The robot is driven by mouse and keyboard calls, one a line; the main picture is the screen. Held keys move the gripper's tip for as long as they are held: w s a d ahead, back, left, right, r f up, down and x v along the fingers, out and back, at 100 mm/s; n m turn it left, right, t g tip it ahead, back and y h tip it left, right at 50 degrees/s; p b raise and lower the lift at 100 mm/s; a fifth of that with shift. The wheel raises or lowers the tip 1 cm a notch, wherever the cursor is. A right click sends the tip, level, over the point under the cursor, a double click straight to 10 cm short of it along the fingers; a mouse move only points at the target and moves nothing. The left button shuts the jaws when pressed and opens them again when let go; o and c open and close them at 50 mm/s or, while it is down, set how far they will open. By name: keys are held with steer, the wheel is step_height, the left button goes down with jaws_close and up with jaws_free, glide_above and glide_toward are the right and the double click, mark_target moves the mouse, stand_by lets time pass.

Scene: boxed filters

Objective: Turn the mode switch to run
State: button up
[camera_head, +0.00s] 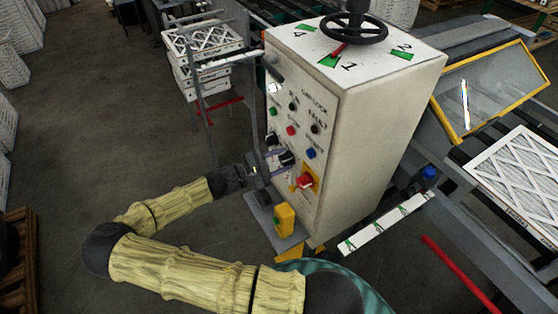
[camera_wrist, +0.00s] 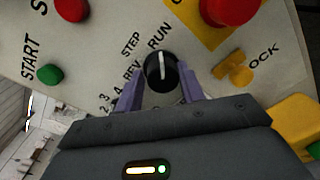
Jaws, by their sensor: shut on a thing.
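The mode switch is a black round knob (camera_wrist: 162,72) with a white pointer line, in the middle of the wrist view. STEP, RUN and REV are printed around it. The line stands nearly upright in that view, with its upper end toward the word RUN (camera_wrist: 160,35). My gripper (camera_wrist: 162,88) has its purple fingers on both sides of the knob and is shut on it. In the head view my gripper (camera_head: 268,166) is at the front of the pale control cabinet (camera_head: 375,135); the grip itself is hard to make out there.
A red button on a yellow plate (camera_wrist: 228,10) and a yellow lock knob (camera_wrist: 237,72) are close to the right finger. A green START button (camera_wrist: 50,73) is to the left. A yellow box (camera_head: 285,220) stands below the panel. A handwheel (camera_head: 355,28) tops the cabinet.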

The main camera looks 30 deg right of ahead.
steer(key=shift+s+f, duration=0.2)
steer(key=shift+s, duration=0.05)
steer(key=o, duration=0.9)
steer(key=shift+d+r, duration=0.1)
steer(key=shift+d, duration=0.05)
steer(key=shift+w+a, duration=0.1)
steer(key=shift+a, duration=0.5)
steer(key=a+b, duration=0.1)
steer(key=a, duration=0.4)
steer(key=a+b, duration=0.1)
steer(key=a, duration=0.5)
steer(key=a+b, duration=0.2)
steer(key=a, duration=0.3)
steer(key=shift+a+r, duration=0.15)
steer(key=shift+r, duration=0.2)
